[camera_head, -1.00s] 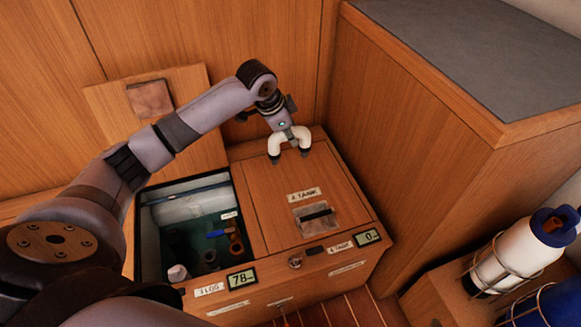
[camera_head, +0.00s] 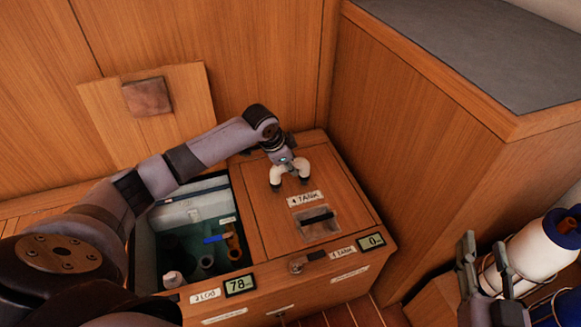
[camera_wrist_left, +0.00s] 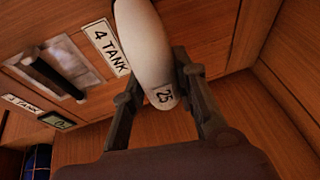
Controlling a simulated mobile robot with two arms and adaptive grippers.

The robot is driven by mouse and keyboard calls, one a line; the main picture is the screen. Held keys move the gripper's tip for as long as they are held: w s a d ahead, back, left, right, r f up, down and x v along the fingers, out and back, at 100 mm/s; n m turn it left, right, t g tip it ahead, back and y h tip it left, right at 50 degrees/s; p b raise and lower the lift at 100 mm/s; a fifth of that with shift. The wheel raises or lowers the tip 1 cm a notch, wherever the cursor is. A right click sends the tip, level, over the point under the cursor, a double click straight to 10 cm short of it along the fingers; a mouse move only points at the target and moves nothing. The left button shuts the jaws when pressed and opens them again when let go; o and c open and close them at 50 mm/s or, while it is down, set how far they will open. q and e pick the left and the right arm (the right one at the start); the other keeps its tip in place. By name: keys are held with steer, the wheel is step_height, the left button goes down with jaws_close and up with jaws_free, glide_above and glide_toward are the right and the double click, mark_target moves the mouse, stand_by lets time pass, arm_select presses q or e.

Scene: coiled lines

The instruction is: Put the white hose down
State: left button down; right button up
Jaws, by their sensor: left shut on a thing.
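The white hose (camera_head: 277,175) is a short bent piece with dark ends, low over the closed wooden lid marked 4 TANK (camera_head: 345,195). Its ends point down; I cannot tell whether they touch the lid. My left gripper (camera_head: 287,163) is shut on the hose from above. In the left wrist view the hose (camera_wrist_left: 145,40), marked 25, lies between the fingers (camera_wrist_left: 155,75). My right gripper (camera_head: 485,250) is at the lower right in the head view, open and empty.
An open compartment (camera_head: 244,205) left of the lid holds several fittings. A handle (camera_head: 318,219) is set in the lid. A tall wooden cabinet (camera_head: 400,150) stands to the right.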

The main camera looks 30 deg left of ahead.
arm_select(q)
steer(key=shift+f, duration=0.15)
arm_select(e)
steer(key=shift+r, duration=0.4)
arm_select(q)
steer(key=c, duration=1.8)
jaws_free()
steer(key=shift+f, duration=0.1)
steer(key=o, duration=0.5)
arm_select(e)
steer(key=shift+f, duration=0.2)
